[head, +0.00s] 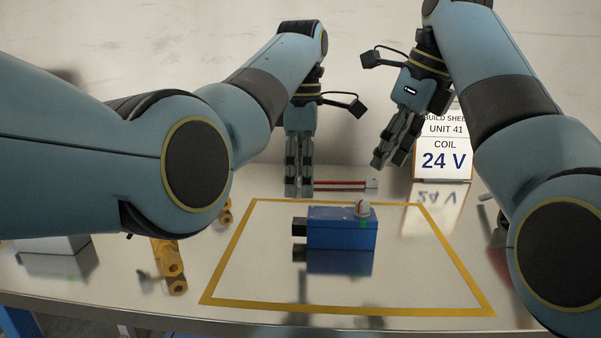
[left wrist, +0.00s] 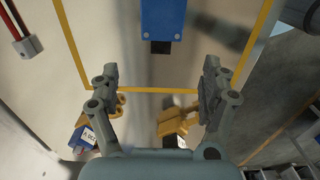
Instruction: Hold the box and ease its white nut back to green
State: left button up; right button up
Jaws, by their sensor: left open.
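The blue box (head: 340,232) lies on the shiny table inside a yellow taped outline, with a black connector at its left end. Its white nut (head: 362,208) sits on top near the right end and shows a red mark. A green mark (head: 362,224) is on the box just below the nut. My left gripper (head: 299,194) is above and behind the box's left end, pointing down. In the left wrist view its fingers (left wrist: 160,70) are spread and empty, with the blue box (left wrist: 163,18) beyond them. My right gripper (head: 388,162) hangs tilted, behind and above the nut, apart from it; its finger gap is unclear.
A sign (head: 443,148) reading "COIL 24 V" stands behind on the right. Brass fittings (head: 168,258) lie left of the yellow tape (head: 215,280). The taped area around the box is clear.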

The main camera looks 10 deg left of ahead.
aim_at(302, 221)
pick_arm(q)
notch_tip(302, 221, down, 11)
jog(key=shift+r, duration=0.15)
dwell(0.4)
grip_shut()
dwell(0.4)
dwell(0.7)
